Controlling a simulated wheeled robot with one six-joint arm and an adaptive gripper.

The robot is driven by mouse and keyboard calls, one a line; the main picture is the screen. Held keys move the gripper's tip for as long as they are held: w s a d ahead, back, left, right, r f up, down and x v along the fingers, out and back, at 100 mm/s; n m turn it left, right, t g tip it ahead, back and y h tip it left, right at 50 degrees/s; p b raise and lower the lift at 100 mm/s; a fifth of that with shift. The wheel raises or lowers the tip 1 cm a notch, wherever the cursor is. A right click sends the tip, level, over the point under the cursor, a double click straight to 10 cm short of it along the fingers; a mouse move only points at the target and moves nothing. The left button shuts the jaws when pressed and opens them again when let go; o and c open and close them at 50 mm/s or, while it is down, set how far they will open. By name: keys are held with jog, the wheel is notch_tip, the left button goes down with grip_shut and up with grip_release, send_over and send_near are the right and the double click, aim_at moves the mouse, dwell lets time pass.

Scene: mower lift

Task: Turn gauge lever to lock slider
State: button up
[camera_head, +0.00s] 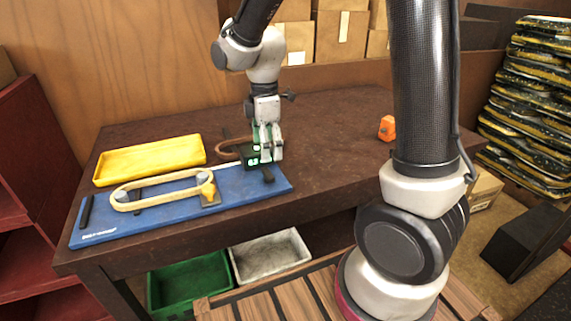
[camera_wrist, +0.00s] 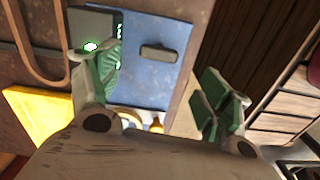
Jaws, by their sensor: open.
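A blue board (camera_head: 150,222) lies on the dark table. A dark gauge box with green lit digits (camera_head: 254,161) sits at the board's right end; in the wrist view its lit face (camera_wrist: 90,46) shows partly behind a finger. A short dark bar (camera_head: 268,176) lies on the board near the gauge; it also shows in the wrist view (camera_wrist: 158,52). I cannot tell if this bar is the lever. A brass-coloured bracket (camera_head: 210,191), perhaps the slider, stands by the belt. My gripper (camera_head: 269,157) is open and points down beside the gauge. Its green-padded fingers (camera_wrist: 160,85) are wide apart and hold nothing.
A pale belt loop (camera_head: 150,203) runs around two pulleys on the board. A yellow tray (camera_head: 150,160) lies behind it. A brown belt (camera_head: 226,147) curves behind the gauge. An orange object (camera_head: 387,128) stands at the right. The table's right half is mostly clear.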

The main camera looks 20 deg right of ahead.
aim_at(268, 172)
jog(key=shift+f+n, duration=0.1)
jog(key=shift+n, duration=0.4)
notch_tip(268, 172, down, 8)
jog(key=shift+r, duration=0.15)
jog(key=c, duration=1)
